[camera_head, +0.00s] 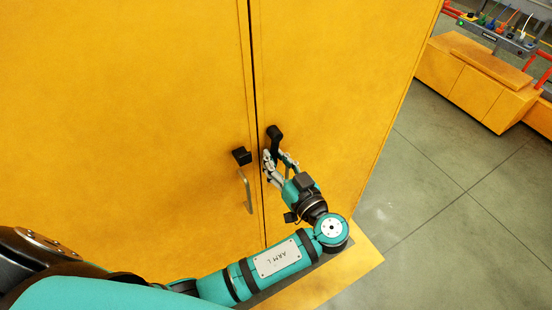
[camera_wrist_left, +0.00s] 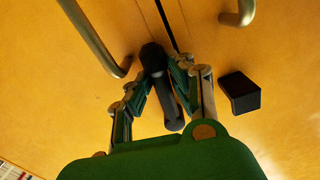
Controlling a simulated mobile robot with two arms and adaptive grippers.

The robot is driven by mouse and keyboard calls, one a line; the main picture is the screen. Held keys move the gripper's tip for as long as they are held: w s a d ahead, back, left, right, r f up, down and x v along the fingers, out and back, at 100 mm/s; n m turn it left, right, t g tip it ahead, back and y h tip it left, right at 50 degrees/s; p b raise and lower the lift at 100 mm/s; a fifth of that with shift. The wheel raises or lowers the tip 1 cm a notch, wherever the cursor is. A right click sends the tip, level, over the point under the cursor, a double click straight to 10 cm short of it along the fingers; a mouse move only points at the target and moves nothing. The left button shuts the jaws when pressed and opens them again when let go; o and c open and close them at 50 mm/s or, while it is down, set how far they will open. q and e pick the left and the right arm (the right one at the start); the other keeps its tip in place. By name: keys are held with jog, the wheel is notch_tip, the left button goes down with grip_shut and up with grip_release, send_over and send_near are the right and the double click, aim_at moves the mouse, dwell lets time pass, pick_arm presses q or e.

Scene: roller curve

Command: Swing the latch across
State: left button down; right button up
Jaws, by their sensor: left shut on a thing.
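The latch (camera_head: 274,134) is a black bar on the right door (camera_head: 320,80) of a yellow cabinet, beside the seam. In the head view it points downward from its pivot, into my left gripper (camera_head: 279,160). In the left wrist view the latch (camera_wrist_left: 162,85) lies between the two fingers of the left gripper (camera_wrist_left: 160,95), which is shut on it. A black catch block (camera_head: 242,156) sits on the left door (camera_head: 150,100), across the seam; it also shows in the left wrist view (camera_wrist_left: 240,93). My right gripper is not in view.
A metal handle (camera_head: 246,190) stands out from the left door below the catch block. A second handle (camera_wrist_left: 95,40) shows in the left wrist view, close to the left gripper. Grey floor (camera_head: 430,190) is open to the right. A yellow bench (camera_head: 480,80) with tools stands farther back.

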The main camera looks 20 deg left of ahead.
aim_at(255, 152)
pick_arm(q)
jog(key=shift+s+a+r+m+b, duration=0.15)
jog(key=shift+s+a+r+m, duration=0.3)
jog(key=shift+m, duration=0.7)
jog(key=shift+s+a+r+m+b, duration=0.15)
jog(key=shift+s+a+m, duration=0.25)
jog(key=shift+m, duration=0.8)
jog(key=shift+s+a+r+m+b, duration=0.1)
jog(key=shift+s+a+r+m, duration=0.2)
jog(key=shift+s+m, duration=0.6)
jog(key=shift+w+m, duration=0.3)
jog(key=shift+m, duration=0.05)
jog(key=c, duration=1.2)
grip_release()
jog(key=v, duration=0.7)
jog(key=shift+s+d, duration=0.15)
jog(key=shift+d, duration=0.1)
